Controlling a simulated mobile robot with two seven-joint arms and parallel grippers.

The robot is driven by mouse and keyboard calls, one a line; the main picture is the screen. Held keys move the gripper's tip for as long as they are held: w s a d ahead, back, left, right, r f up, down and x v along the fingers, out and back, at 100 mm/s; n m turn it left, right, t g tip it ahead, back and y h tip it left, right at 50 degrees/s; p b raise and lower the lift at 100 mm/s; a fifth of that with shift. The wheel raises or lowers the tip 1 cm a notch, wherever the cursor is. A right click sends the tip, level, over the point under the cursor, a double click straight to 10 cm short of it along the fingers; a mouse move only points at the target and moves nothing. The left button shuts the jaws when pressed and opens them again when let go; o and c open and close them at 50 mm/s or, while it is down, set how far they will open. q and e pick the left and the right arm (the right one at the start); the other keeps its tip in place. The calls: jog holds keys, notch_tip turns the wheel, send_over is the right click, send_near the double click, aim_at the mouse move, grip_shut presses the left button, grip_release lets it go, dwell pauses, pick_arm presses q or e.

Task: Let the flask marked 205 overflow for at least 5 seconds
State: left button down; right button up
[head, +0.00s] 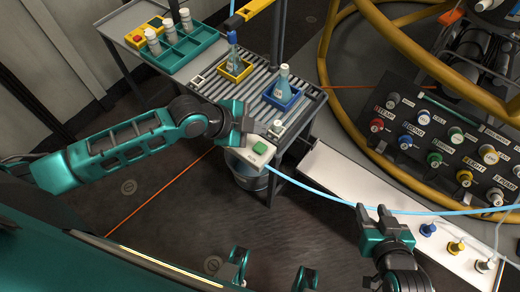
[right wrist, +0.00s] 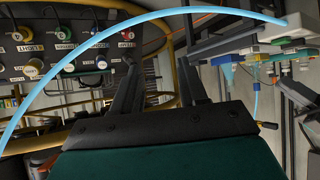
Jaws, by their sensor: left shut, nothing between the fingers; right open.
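Two flasks stand on the slatted rack: one flask (head: 234,59) in a yellow holder, with a blue piece at its mouth, and another flask (head: 282,80) in a blue holder. Their marks are too small to read, so I cannot tell which is 205. My left gripper (head: 247,124) is shut and empty, close beside a pale box with a green button (head: 259,148); I cannot tell whether it touches. My right gripper (head: 378,214) is open and empty, near the light-blue hose (head: 325,196). The hose also arcs above the fingers in the right wrist view (right wrist: 110,35).
A green tray (head: 190,48) with white bottles stands at the back left. A bucket (head: 246,176) is under the rack. At right are a panel of coloured labelled knobs (head: 440,140), yellow tubular rails (head: 335,95) and a white ledge (head: 345,178) with small coloured fittings.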

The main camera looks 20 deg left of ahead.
aim_at(266, 145)
pick_arm(q)
notch_tip(266, 145, down, 4)
jog(key=b, duration=0.3)
jog(key=shift+f+b, duration=0.3)
jog(key=shift+f, duration=0.55)
pick_arm(e)
jog(key=shift+w+a+f+y, duration=0.15)
jog(key=shift+w+a+y, duration=0.1)
jog(key=shift+w+a, duration=0.35)
jog(key=shift+w+a+f+y, duration=0.1)
jog(key=shift+w+a+y, duration=0.2)
jog(key=shift+a, duration=0.35)
jog(key=shift+s+f, duration=0.1)
jog(key=shift+f, duration=0.1)
pick_arm(q)
jog(key=shift+f, duration=0.1)
jog(key=shift+f, duration=0.3)
pick_arm(e)
jog(key=shift+f, duration=0.1)
pick_arm(q)
jog(key=shift+f+b, duration=0.3)
jog(key=shift+b, duration=0.15)
pick_arm(e)
jog(key=shift+f, duration=0.1)
pick_arm(q)
jog(key=shift+f, duration=0.2)
pick_arm(e)
jog(key=shift+f, duration=0.1)
dwell(2.9)
dwell(0.9)
